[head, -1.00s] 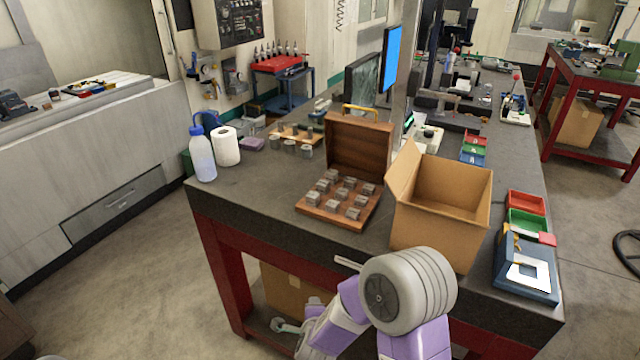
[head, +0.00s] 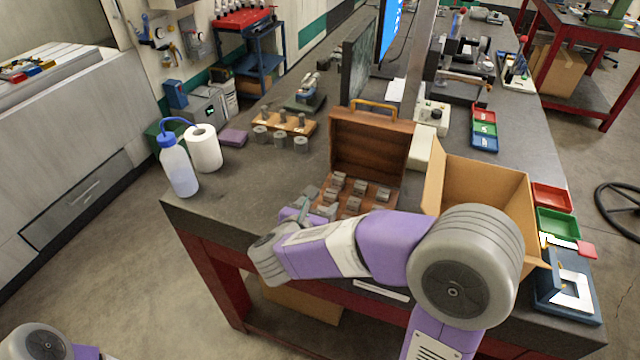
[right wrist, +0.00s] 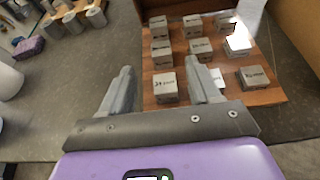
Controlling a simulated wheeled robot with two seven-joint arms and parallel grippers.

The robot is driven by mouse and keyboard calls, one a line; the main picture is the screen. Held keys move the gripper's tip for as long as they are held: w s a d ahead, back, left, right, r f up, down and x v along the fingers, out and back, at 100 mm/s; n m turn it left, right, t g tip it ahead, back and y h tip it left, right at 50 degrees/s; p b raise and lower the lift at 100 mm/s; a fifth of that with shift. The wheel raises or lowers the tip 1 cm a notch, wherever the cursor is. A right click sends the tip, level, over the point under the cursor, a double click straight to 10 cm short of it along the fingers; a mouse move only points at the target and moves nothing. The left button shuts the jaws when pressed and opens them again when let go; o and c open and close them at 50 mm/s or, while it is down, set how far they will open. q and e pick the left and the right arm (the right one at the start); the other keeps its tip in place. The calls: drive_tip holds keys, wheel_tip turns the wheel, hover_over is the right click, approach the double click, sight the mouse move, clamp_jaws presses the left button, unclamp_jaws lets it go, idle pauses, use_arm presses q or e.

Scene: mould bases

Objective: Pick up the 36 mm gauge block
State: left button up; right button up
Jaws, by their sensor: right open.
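Several grey gauge blocks stand in rows on the wooden base of the open case (head: 372,150). They also show in the right wrist view, among them a near-left block (right wrist: 165,87), a near-right block (right wrist: 255,78) and a middle block (right wrist: 201,49). Their printed labels are too small to read surely, so I cannot tell which is the 36 mm one. My right gripper (right wrist: 160,78) is open and empty at the case's near-left edge, its fingers either side of the near-left block's front in that view. In the head view my right arm hides part of the case. My left gripper is out of view.
An open cardboard box (head: 485,190) stands right of the case. Weights (head: 280,140) and a wooden rack (head: 290,122) stand behind left, with a paper roll (head: 205,150) and wash bottle (head: 178,168). The left bench top (head: 240,190) is clear. Coloured bins (head: 555,223) sit at right.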

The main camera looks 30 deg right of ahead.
sight(329, 195)
drive_tip(key=shift+w+d+f, duration=0.3)
drive_tip(key=shift+d+f, duration=0.15)
drive_tip(key=shift+d, duration=0.25)
drive_tip(key=b+x, duration=0.1)
drive_tip(key=x, duration=0.3)
drive_tip(key=shift+w+d+f, duration=0.1)
drive_tip(key=shift+w+d, duration=0.05)
drive_tip(key=shift+w, duration=0.15)
clamp_jaws()
